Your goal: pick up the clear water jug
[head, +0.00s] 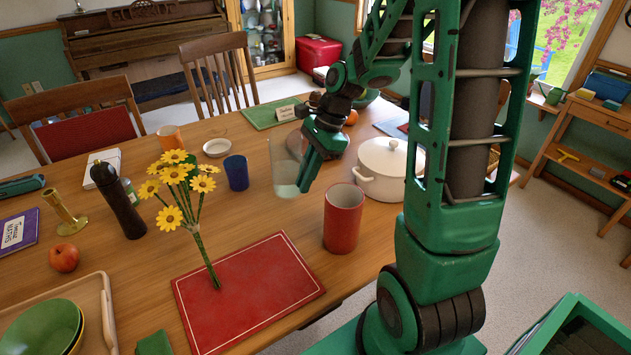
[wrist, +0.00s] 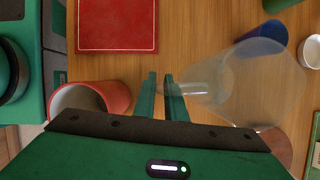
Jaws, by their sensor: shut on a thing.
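The clear water jug (head: 285,165) is see-through and looks upright over the wooden table, left of my gripper in the head view. My gripper (head: 307,183) reaches down at the jug's right side, its fingers close together. In the wrist view the jug (wrist: 262,85) fills the right, its handle (wrist: 190,91) running to my gripper's fingertips (wrist: 161,78). My gripper is shut on the jug at the handle. I cannot tell whether the jug's base touches the table.
A red cup (head: 343,222) stands just in front of my gripper, and a white lidded pot (head: 386,172) to its right. A blue cup (head: 236,173) and yellow flowers (head: 172,178) are to the left. A red placemat (head: 245,295) lies nearer, mostly bare.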

